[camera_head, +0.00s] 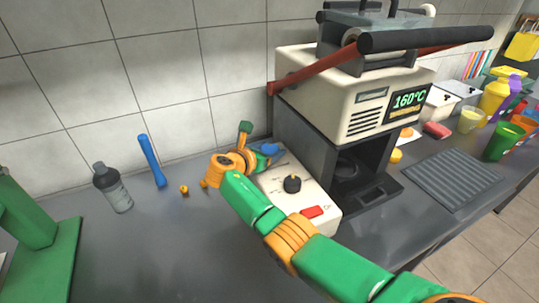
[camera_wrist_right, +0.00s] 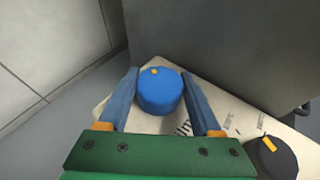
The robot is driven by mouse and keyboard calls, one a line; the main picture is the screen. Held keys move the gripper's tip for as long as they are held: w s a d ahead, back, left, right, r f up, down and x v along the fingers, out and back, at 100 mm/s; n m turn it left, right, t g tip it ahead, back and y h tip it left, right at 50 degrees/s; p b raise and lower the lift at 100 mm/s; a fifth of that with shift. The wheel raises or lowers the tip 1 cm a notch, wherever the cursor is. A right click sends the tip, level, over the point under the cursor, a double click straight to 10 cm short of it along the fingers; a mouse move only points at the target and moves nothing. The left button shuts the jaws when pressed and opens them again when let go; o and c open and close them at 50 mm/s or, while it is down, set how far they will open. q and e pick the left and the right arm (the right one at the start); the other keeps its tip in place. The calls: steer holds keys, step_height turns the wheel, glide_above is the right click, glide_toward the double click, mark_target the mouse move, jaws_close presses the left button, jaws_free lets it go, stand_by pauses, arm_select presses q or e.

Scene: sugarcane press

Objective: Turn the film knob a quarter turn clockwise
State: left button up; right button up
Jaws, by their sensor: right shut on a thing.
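In the head view the blue knob (camera_head: 269,149) shows at the panel's back end, partly hidden by my gripper. My right gripper (camera_wrist_right: 158,76) is shut on the blue knob, one blue finger on each side. A black knob (camera_wrist_right: 272,158) with an orange pointer is on the same panel, and in the head view it stands nearer the front (camera_head: 292,184). Panel lettering is mostly hidden. My left gripper is out of view.
The cream panel (camera_head: 318,194) has a red switch (camera_head: 312,212) at its front and stands beside the sealing machine (camera_head: 345,115) reading 160°C. A grey bottle (camera_head: 113,190) and a blue stick (camera_head: 152,160) stand left. The tiled wall is close behind.

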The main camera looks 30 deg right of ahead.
mark_target(267, 151)
stand_by(0.3)
steer(key=o, duration=1.4)
steer(key=p+v, duration=0.1)
steer(key=v, duration=0.6)
steer(key=shift+a, duration=0.15)
